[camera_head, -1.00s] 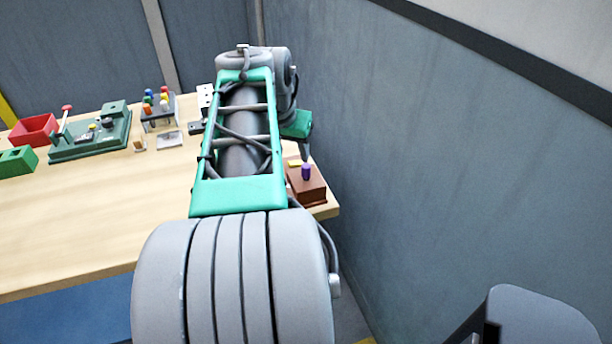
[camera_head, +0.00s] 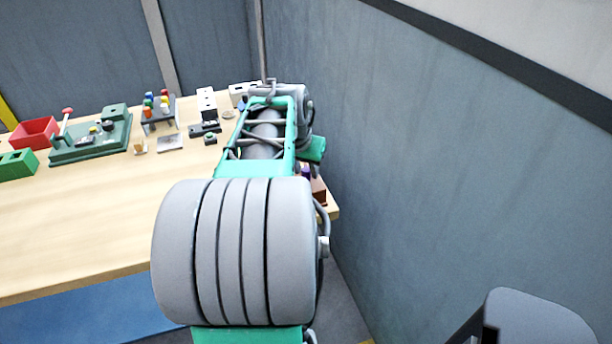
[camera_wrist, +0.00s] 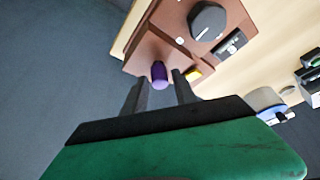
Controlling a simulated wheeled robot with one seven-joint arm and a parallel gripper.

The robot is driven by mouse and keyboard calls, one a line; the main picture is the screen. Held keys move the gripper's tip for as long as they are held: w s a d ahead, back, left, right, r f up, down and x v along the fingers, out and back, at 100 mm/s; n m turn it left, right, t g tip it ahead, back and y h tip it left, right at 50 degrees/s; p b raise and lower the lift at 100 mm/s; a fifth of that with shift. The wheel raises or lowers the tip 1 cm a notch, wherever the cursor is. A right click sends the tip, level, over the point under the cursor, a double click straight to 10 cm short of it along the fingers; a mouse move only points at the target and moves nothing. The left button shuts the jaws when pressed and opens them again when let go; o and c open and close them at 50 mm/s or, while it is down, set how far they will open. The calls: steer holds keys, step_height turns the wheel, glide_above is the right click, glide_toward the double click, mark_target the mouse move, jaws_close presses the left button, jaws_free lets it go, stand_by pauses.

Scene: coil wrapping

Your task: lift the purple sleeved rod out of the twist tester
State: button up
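The twist tester is a brown box with a black dial (camera_wrist: 208,20), a small dark display and a yellow piece; in the head view my arm mostly hides it, leaving a brown edge (camera_head: 319,190). The purple sleeved rod (camera_wrist: 159,75) stands up from the tester's brown face (camera_wrist: 150,50) in the wrist view. A sliver of purple (camera_head: 306,173) shows in the head view. My gripper (camera_wrist: 158,80) is open, with one dark finger on each side of the rod. I cannot tell whether either finger touches it.
A grey wall (camera_head: 430,170) stands close on the right of the table (camera_head: 80,220). A green device (camera_head: 92,140), a red bin (camera_head: 34,132), a rack of coloured pieces (camera_head: 160,112) and white blocks (camera_head: 206,101) stand toward the back. The table's front left is clear.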

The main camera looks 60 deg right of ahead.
jaws_close()
steer(key=shift+r, duration=0.1)
stand_by(0.3)
step_height(320, 180, up, 10)
stand_by(0.3)
